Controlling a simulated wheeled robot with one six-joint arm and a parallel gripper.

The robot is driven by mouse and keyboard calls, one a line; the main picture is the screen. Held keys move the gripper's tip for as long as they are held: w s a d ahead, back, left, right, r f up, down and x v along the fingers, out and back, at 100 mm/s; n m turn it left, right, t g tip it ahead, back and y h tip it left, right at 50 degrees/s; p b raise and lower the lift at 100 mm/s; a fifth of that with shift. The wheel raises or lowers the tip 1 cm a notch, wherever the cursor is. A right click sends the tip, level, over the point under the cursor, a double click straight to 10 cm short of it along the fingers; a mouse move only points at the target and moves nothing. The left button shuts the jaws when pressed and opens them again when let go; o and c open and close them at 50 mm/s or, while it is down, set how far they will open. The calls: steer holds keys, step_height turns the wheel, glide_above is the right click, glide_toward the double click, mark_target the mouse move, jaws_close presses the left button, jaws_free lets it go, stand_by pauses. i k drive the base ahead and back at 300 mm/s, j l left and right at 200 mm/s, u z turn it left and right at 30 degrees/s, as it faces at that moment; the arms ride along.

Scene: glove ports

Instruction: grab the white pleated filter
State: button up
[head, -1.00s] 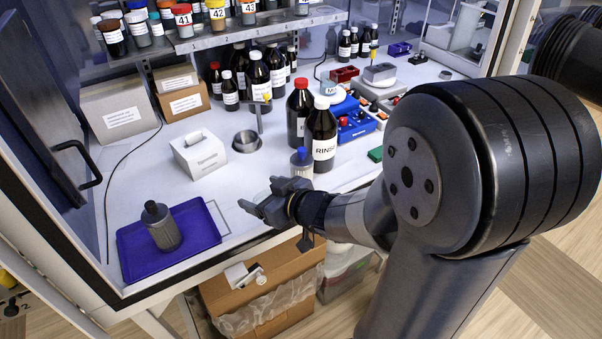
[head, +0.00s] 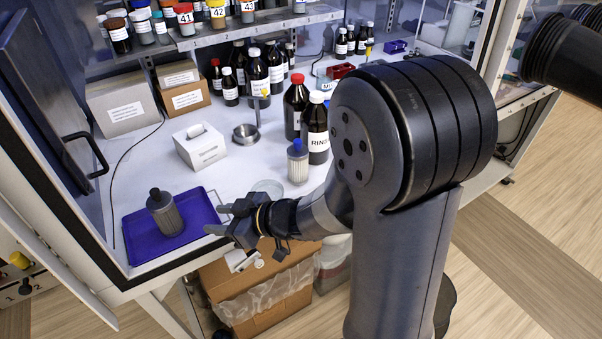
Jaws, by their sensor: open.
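The white pleated filter (head: 298,165) stands upright on the white worktop, with a blue cap on top. It is just in front of the brown RINSE bottle (head: 317,128). A similar grey pleated filter (head: 166,215) with a dark cap stands on the blue-purple tray (head: 205,207) at the left. My gripper (head: 216,219) is open and empty at the right edge of the tray, in front and to the left of the white filter. Its fingers point left, toward the grey filter, and are apart from both filters.
A white tissue box (head: 200,149) and a metal bowl (head: 245,134) stand mid-worktop. A clear round dish (head: 267,188) lies between my gripper and the white filter. Brown bottles (head: 296,103) crowd behind. A lined cardboard box (head: 262,293) stands below the front edge.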

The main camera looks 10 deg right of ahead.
mark_target(297, 153)
steer(key=k+z, duration=0.35)
steer(key=k+l+z, duration=0.1)
steer(key=z, duration=0.25)
steer(key=i+j+z, duration=0.15)
steer(key=j+z, duration=0.8)
steer(key=j, duration=0.4)
